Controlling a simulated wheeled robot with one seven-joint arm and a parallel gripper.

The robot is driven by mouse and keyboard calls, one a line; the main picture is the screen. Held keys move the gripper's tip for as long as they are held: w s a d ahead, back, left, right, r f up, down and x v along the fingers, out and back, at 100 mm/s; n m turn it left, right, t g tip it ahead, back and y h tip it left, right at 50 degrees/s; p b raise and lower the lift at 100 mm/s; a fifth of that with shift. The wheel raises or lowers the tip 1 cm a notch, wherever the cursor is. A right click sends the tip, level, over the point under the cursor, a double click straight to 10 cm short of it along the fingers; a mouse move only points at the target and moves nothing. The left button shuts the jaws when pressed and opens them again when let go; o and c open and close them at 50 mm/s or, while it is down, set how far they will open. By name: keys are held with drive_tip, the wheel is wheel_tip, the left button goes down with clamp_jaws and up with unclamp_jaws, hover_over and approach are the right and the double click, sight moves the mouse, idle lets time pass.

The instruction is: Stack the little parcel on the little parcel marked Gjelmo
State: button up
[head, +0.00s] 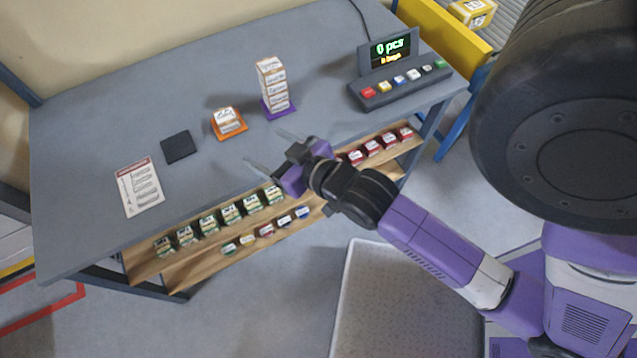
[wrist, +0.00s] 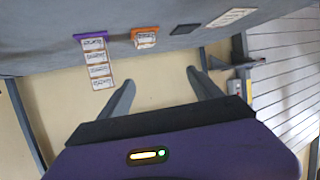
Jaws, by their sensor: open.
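A single little white-and-orange parcel (head: 228,117) sits on an orange pad (head: 230,132); it also shows in the wrist view (wrist: 145,41). A tall upright stack of several little parcels (head: 273,85) stands on a purple pad (head: 279,110) to its right. The stack also shows in the wrist view (wrist: 97,62), where the picture is upside down. The labels are too small to read, so I cannot tell which parcel is marked Gjelmo. My gripper (head: 268,149) is open and empty, nearer the table's front edge than both pads. Its two fingers spread in the wrist view (wrist: 163,82).
A black square pad (head: 177,147) and a printed sheet (head: 139,187) lie left on the grey table (head: 100,120). A button console with a display (head: 400,85) stands at right. A wooden front shelf (head: 205,262) holds rows of small green, red and mixed items.

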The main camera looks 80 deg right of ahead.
drive_tip(key=s+a+r+n+t+y, duration=0.1)
drive_tip(key=s+a+r+n+y, duration=0.1)
drive_tip(key=s+a, duration=0.4)
drive_tip(key=s+a+r+n+t+y, duration=0.1)
drive_tip(key=s+a+r+n+y, duration=0.2)
drive_tip(key=s+a, duration=0.4)
drive_tip(key=a+y, duration=0.1)
drive_tip(key=a, duration=0.2)
drive_tip(key=shift+s+a+r+y, duration=0.15)
drive_tip(key=shift+s+y, duration=0.1)
drive_tip(key=shift+y, duration=0.05)
